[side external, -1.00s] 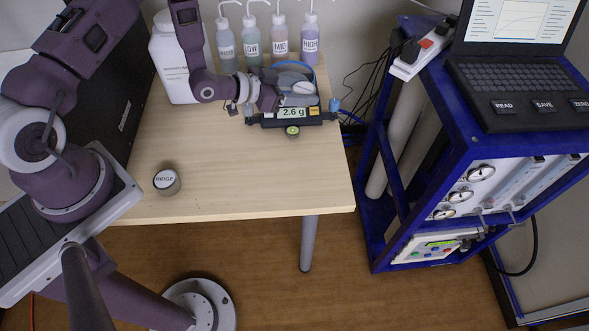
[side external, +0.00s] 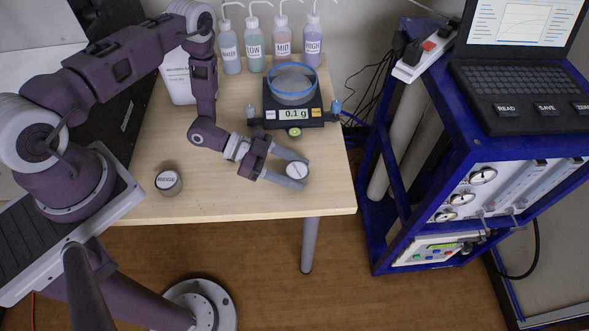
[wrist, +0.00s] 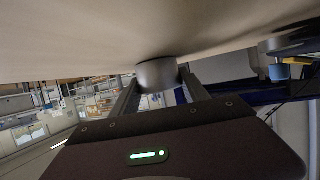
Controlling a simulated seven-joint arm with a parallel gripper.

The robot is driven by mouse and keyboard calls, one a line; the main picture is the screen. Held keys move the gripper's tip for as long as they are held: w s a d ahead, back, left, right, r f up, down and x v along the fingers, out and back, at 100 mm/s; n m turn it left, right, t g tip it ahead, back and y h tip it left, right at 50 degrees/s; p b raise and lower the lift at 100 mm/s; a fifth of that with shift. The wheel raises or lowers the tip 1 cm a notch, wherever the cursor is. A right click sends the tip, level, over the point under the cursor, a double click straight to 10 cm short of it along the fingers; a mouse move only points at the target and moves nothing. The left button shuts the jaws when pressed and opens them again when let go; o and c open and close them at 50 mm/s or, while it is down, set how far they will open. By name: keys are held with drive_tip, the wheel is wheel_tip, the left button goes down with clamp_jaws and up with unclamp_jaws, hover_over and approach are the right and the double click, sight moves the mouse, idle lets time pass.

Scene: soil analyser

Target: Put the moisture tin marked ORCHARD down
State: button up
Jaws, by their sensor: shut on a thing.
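My gripper (side external: 296,171) is shut on a small grey moisture tin with a pale lid (side external: 298,168), over the right part of the table in front of the balance. The lid's marking is too small to read. In the wrist view, the same tin (wrist: 157,74) sits between the fingers, its far end at the table surface (wrist: 90,40); I cannot tell whether it touches. The balance (side external: 290,122) reads 0.1 g, and the grey dish with a blue rim (side external: 294,88) on it holds no tin.
Another labelled tin (side external: 168,183) stands at the table's front left. Wash bottles (side external: 253,50) and a large white jug (side external: 178,85) stand at the back. The wooden table (side external: 225,195) is clear between the two tins. A blue-framed cart (side external: 385,225) stands to the right.

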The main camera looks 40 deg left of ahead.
drive_tip(key=shift+f, duration=0.1)
drive_tip(key=o, duration=1.6)
drive_tip(key=shift+c, duration=0.2)
